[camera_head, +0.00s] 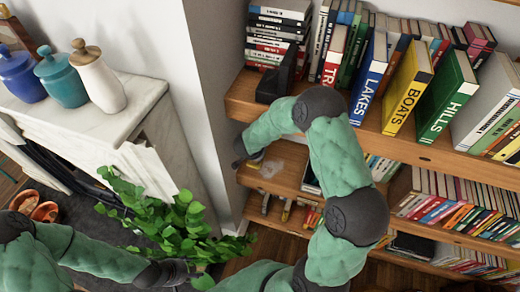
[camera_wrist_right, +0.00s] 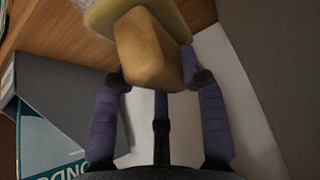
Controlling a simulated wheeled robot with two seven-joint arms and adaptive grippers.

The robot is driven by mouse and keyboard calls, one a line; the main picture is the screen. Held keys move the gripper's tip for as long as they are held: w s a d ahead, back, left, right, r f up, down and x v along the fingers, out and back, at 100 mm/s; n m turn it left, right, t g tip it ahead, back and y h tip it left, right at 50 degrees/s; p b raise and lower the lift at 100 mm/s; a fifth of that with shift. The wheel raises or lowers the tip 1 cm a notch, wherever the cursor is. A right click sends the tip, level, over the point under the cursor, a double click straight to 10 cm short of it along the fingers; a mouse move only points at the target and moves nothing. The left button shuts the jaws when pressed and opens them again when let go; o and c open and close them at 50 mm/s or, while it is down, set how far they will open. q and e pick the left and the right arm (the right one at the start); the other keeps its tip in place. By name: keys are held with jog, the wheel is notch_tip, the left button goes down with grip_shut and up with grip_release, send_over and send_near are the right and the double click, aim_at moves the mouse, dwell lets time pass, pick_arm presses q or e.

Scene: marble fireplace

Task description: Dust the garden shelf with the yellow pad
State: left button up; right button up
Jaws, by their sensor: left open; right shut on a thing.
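My right arm reaches to the left end of the middle wooden shelf (camera_head: 265,183); I take this for the garden shelf, but no label shows. The right gripper (camera_head: 246,158) is small there and partly hidden. In the right wrist view its fingers are shut on a yellow pad (camera_wrist_right: 150,50), which has a tan block-like part. The pad appears close against a wooden surface (camera_wrist_right: 60,30); I cannot tell whether it touches. A pale greyish patch (camera_head: 287,164) lies on the shelf right of the gripper. My left gripper (camera_head: 185,272) is open and empty, low beside the plant.
The upper shelf (camera_head: 440,152) holds large books and a stack. Lower shelves hold rows of books (camera_head: 440,205). A leafy plant (camera_head: 170,225) stands left of the bookcase. A marble mantel (camera_head: 130,108) carries several jars. A grey binder (camera_wrist_right: 75,95) is near the right gripper.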

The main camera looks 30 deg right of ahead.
jog(key=shift+d+f+b, duration=0.1)
jog(key=shift+f+b, duration=2.65)
jog(key=shift+b, duration=0.9)
jog(key=shift+f+b, duration=0.3)
jog(key=shift+f, duration=0.7)
jog(key=shift+s+d+r+p, duration=0.1)
jog(key=shift+s+d+p, duration=0.65)
jog(key=shift+s+d, duration=0.55)
jog(key=shift+s+d+f+p, duration=0.1)
jog(key=shift+s+d+p, duration=0.1)
jog(key=shift+s+d, duration=0.7)
jog(key=shift+s+d+f+p, duration=0.1)
jog(key=shift+s+d+p, duration=0.1)
jog(key=shift+s+d, duration=0.7)
jog(key=shift+s+d+f+p, duration=0.15)
jog(key=shift+s+d, duration=0.35)
jog(key=shift+s, duration=0.8)
jog(key=shift+r, duration=0.1)
jog(key=shift+w+d+r, duration=0.1)
